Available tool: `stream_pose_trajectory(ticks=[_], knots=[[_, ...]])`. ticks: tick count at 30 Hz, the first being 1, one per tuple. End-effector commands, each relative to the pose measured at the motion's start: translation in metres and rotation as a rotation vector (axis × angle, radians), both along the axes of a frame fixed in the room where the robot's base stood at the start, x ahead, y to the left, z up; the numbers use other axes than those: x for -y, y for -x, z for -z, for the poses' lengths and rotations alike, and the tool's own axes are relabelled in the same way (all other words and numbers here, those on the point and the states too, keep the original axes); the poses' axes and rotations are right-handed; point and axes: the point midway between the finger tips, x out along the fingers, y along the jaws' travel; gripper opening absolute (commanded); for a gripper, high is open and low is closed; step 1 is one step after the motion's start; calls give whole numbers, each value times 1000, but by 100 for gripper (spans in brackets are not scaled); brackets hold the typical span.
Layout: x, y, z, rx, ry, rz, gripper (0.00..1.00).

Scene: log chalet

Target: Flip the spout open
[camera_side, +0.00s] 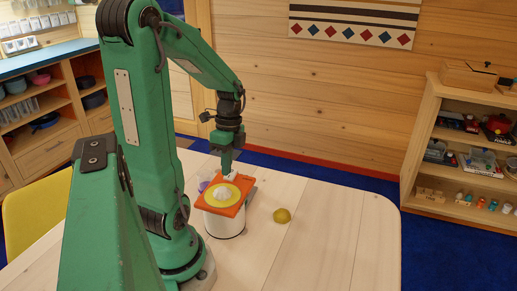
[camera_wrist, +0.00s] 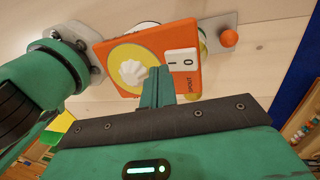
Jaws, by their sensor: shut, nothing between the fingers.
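A juicer (camera_side: 222,222) stands on the table, with a white round body and an orange top plate (camera_wrist: 187,41). A yellow disc with a white ribbed cone sits on the plate. A white rocker switch (camera_wrist: 182,60) with a line mark and a circle mark is on the plate, beside the word SPOUT. I cannot tell which side of the rocker is pressed. My gripper (camera_wrist: 158,75) is shut and empty, its tips over the plate between the cone and the rocker, close to the rocker's line-marked side. In the side view my gripper (camera_side: 227,168) points down at the plate's back edge; contact is unclear.
A yellow lemon-like fruit (camera_side: 282,215) lies on the table right of the juicer. A purple item (camera_side: 203,186) is partly hidden behind the juicer. The table's right side is clear.

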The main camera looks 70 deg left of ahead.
Motion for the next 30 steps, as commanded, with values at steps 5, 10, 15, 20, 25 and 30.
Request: stream_pose_trajectory(ticks=[5, 10, 15, 20, 25, 30], knots=[[0, 0, 0, 0, 0, 0, 0], [0, 0, 0, 0, 0, 0, 0], [0, 0, 0, 0, 0, 0, 0], [0, 0, -5, 1, -1, 0, 0], [0, -1, -16, 1, -1, 0, 0], [-1, -1, -28, 2, -2, 0, 0]])
